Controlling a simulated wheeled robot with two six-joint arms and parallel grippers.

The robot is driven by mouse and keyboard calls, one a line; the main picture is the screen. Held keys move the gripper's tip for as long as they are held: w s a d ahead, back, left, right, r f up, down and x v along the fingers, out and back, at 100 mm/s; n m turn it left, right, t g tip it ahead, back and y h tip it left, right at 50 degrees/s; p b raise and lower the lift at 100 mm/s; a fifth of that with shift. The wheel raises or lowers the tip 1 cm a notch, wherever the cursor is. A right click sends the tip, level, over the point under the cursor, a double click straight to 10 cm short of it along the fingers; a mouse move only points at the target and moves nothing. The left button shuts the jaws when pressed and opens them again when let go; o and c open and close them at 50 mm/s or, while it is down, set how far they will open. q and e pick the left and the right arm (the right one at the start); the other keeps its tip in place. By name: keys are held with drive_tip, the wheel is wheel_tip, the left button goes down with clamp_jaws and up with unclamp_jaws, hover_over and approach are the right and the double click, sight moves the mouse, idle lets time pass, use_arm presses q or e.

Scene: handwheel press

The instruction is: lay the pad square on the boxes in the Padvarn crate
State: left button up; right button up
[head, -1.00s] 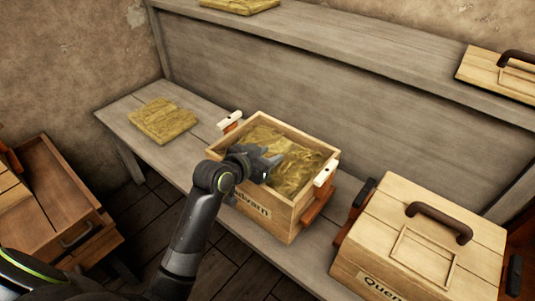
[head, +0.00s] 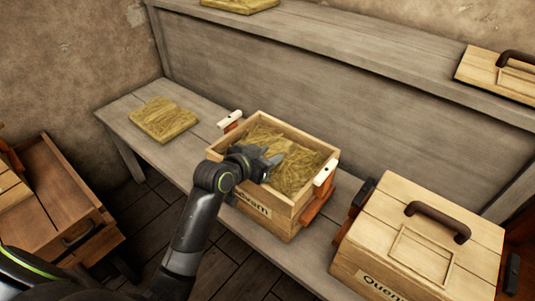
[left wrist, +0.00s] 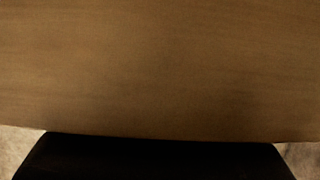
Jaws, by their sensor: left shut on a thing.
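The Padvarn crate (head: 326,161) is an open wooden box on the bench, its front label partly hidden by my arm. A straw-coloured pad (head: 295,170) lies within its walls and covers most of the opening. The boxes under it are hidden, and I cannot tell whether it rests on them. My left gripper (head: 271,166) reaches over the crate's front wall and is shut on the pad near its front left part. The left wrist view shows only a blurred brown surface and a dark edge. My right gripper is not in view.
Another straw pad (head: 163,119) lies on the bench to the left, and one (head: 241,4) on the upper shelf. A lidded crate (head: 420,240) stands close at the right. A lid with a handle (head: 500,73) lies on the shelf. An open wooden drawer (head: 55,195) is at lower left.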

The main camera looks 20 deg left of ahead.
use_arm(q)
drive_tip(key=o, duration=1.2)
drive_tip(key=p+v, duration=0.2)
drive_tip(key=v, duration=0.7)
drive_tip(key=shift+s, duration=0.1)
drive_tip(key=p+v, duration=0.1)
drive_tip(key=v, duration=0.7)
drive_tip(key=shift+p, duration=0.3)
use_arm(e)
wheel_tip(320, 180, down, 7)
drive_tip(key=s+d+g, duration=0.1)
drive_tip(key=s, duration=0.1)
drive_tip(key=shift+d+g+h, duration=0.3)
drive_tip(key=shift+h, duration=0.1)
use_arm(q)
drive_tip(key=shift+s, duration=0.1)
